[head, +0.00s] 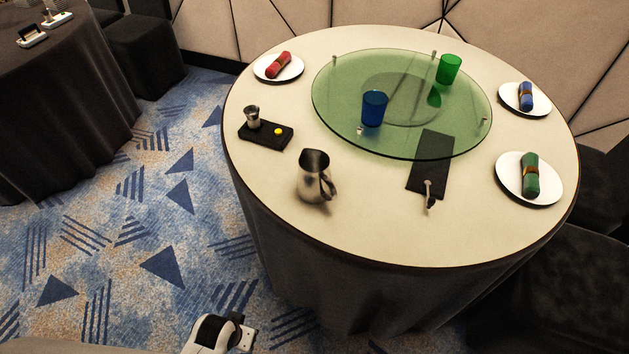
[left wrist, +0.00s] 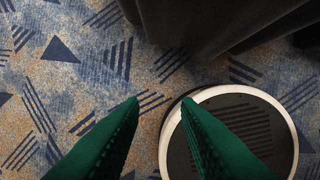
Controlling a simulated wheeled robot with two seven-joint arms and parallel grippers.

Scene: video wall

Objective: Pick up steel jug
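The steel jug (head: 314,177) stands upright on the near left part of the round table (head: 270,215), its handle towards the lower right. In the head view, part of my left arm shows at the bottom edge, below and left of the table and well apart from the jug. In the left wrist view, the two green fingers of my left gripper (left wrist: 160,103) are spread apart with nothing between them, above the carpet. The jug is not in the left wrist view. My right gripper is in neither view.
A black tray (head: 283,139) with a small metal cup (head: 253,116) lies behind the jug to the left. A green glass turntable (head: 335,108) carries a blue glass (head: 374,107) and a green glass (head: 448,69). A dark mat (head: 433,150) lies right of the jug. Dark cloth (left wrist: 190,22) hangs ahead of my left gripper.

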